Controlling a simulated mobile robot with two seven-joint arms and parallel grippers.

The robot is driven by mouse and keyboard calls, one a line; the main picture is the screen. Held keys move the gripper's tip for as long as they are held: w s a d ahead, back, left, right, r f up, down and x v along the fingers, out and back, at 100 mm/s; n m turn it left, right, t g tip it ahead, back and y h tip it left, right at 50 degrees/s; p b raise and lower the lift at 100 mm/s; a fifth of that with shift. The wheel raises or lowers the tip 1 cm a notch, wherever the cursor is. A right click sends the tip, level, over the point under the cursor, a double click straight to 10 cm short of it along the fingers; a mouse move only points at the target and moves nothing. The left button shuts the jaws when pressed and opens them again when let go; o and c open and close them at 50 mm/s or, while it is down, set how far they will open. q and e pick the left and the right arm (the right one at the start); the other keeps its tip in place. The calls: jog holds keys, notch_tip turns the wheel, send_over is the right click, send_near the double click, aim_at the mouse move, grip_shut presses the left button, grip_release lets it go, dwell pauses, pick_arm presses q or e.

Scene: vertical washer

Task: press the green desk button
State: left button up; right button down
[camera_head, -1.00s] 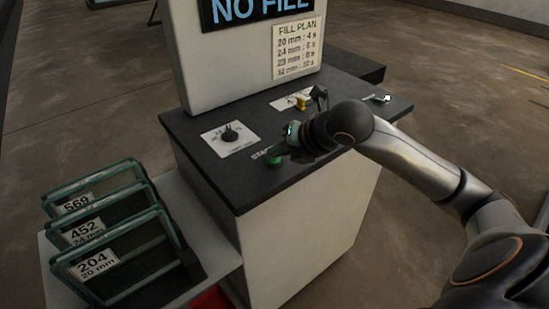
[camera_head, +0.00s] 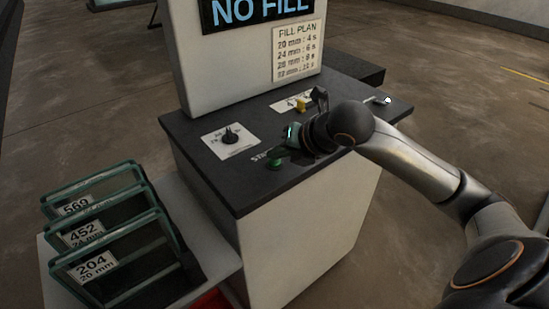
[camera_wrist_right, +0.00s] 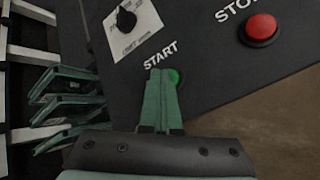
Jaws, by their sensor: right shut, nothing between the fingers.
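The green desk button (camera_head: 274,164) sits near the front edge of the dark desk top, beside the START label. It also shows in the right wrist view (camera_wrist_right: 175,77), partly hidden behind my fingertips. My right gripper (camera_head: 281,153) is shut and empty, with its tips at the button. In the right wrist view the shut fingers (camera_wrist_right: 160,75) overlap the button's left side. I cannot tell whether they touch it. My left gripper is not in view.
A red STOP button (camera_wrist_right: 262,27) is right of the green one in the wrist view. A black dial (camera_head: 231,136) and a yellow switch (camera_head: 301,104) are on the desk. A display panel (camera_head: 250,60) reading NO FILL stands behind. Glass panes (camera_head: 110,235) stand in a rack at left.

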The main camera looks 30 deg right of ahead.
aim_at(278, 164)
jog(key=shift+r, duration=0.65)
jog(key=shift+r+p, duration=1.95)
jog(key=shift+r, duration=0.6)
jog(key=shift+s+f, duration=0.1)
